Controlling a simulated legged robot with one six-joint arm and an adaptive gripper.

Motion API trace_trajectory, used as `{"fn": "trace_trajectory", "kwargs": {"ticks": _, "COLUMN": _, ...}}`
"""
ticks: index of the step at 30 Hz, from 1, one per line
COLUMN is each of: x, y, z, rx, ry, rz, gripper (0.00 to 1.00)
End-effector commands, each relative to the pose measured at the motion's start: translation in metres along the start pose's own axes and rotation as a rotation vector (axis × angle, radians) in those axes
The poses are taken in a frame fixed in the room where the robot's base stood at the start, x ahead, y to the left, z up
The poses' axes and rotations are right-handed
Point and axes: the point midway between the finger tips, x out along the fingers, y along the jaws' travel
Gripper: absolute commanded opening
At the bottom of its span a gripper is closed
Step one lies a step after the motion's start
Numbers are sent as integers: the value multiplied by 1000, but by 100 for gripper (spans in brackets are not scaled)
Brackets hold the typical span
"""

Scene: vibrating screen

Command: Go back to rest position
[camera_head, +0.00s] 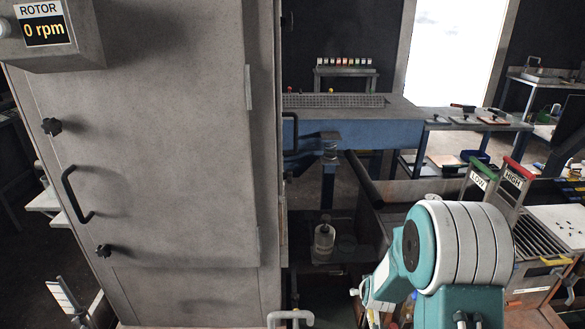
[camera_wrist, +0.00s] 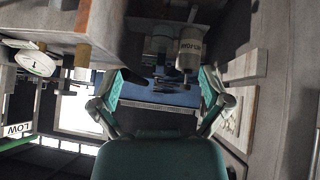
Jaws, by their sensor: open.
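My gripper (camera_wrist: 161,76) is open in the wrist view, its two teal-padded fingers spread at the left and right. Nothing is held between them. The wrist picture is upside down. In the head view my teal and white arm is folded at the lower right, in front of the machinery. The gripper itself cannot be made out clearly there; my arm hides part of that area.
A tall grey cabinet (camera_head: 165,250) with a black handle (camera_head: 73,196) fills the left. Its rotor display (camera_head: 43,30) reads 0 rpm. A blue-sided screen table (camera_head: 360,131) stands behind. A bottle (camera_head: 324,241) stands near the cabinet.

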Motion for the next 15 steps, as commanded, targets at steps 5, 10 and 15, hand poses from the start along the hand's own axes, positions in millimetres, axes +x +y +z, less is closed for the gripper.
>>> {"fn": "trace_trajectory", "kwargs": {"ticks": 5, "x": -61, "y": -2, "z": -30, "rx": 22, "ry": -14, "rz": -33, "gripper": 97}}
{"fn": "trace_trajectory", "kwargs": {"ticks": 10, "x": -119, "y": -6, "z": -44, "rx": 40, "ry": -38, "rz": -60, "gripper": 97}}
{"fn": "trace_trajectory", "kwargs": {"ticks": 15, "x": -177, "y": -10, "z": -48, "rx": 55, "ry": -65, "rz": -83, "gripper": 97}}
